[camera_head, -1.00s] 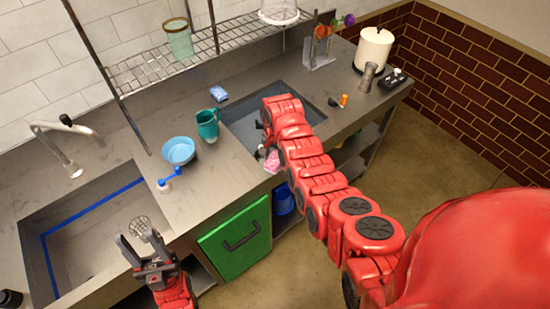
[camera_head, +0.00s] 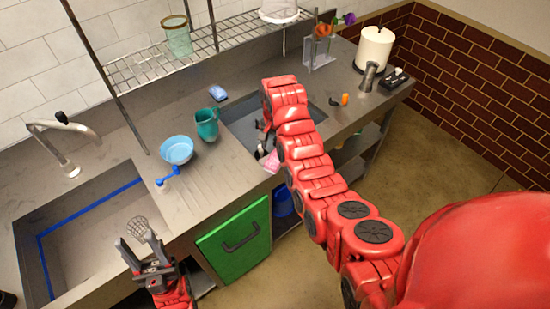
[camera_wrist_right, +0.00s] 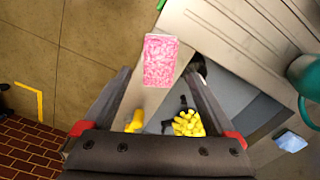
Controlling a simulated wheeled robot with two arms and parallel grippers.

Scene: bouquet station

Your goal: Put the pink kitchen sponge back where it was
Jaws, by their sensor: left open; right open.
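The pink sponge (camera_wrist_right: 160,60) lies at the front rim of the counter, beside the right-hand sink, in the right wrist view. It also shows in the head view (camera_head: 270,161), partly hidden by my right arm. My right gripper (camera_wrist_right: 160,75) is open, its fingers on either side of the line to the sponge; I cannot tell whether they touch it. In the head view my right gripper (camera_head: 264,146) is mostly hidden behind its arm. My left gripper (camera_head: 137,243) is open in front of the left sink, with a wire mesh cup (camera_head: 140,228) just behind its fingers.
A blue sponge (camera_head: 218,92), teal mug (camera_head: 207,124), light blue bowl (camera_head: 177,149) and blue-handled brush (camera_head: 168,177) are on the counter. The right-hand sink (camera_head: 242,122) holds yellow items (camera_wrist_right: 187,122). A wire shelf (camera_head: 160,70) hangs above. The green door (camera_head: 235,238) is below.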

